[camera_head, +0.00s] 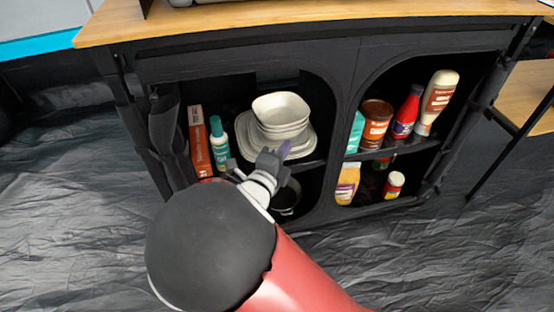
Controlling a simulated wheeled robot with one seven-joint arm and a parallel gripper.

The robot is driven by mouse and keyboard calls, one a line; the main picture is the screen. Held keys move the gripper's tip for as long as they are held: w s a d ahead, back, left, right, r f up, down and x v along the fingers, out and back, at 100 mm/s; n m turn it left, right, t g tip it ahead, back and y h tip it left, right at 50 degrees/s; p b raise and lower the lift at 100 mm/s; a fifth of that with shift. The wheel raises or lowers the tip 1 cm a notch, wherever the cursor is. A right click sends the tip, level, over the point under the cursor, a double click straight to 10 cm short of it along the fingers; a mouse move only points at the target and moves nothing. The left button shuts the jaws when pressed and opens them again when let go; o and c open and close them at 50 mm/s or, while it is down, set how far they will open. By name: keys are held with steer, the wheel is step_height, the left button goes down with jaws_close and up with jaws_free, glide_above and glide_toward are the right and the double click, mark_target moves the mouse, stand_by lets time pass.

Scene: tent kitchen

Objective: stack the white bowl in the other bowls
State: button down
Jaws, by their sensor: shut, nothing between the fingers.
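A stack of white bowls (281,108) sits on white plates (245,134) on the upper left shelf of the black cabinet. The bowls appear nested one in another, with the top one open upward and slightly tilted. I cannot tell which of them is the task's white bowl. My gripper (277,151) is shut and empty just in front of the lower part of the stack. It hides part of the front of the plates. Whether it touches them cannot be told.
A red box (199,145) and a teal bottle (218,142) stand left of the plates. Jars and bottles, such as a brown jar (375,125), fill the right compartment. A dark pot (288,198) is below. The wooden counter (300,18) is above.

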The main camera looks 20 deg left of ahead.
mark_target(282, 126)
steer(key=w, duration=0.1)
steer(key=w+a, duration=0.1)
steer(key=w, duration=0.3)
steer(key=shift+w+a, duration=0.1)
steer(key=shift+a, duration=0.15)
steer(key=shift+w+a, duration=0.25)
steer(key=shift+w, duration=0.15)
steer(key=shift+w+a+f+b, duration=0.2)
steer(key=shift+w+a+b, duration=0.3)
steer(key=shift+w, duration=0.1)
steer(key=shift+w+a, duration=0.15)
steer(key=shift+w, duration=0.15)
steer(key=shift+r, duration=0.2)
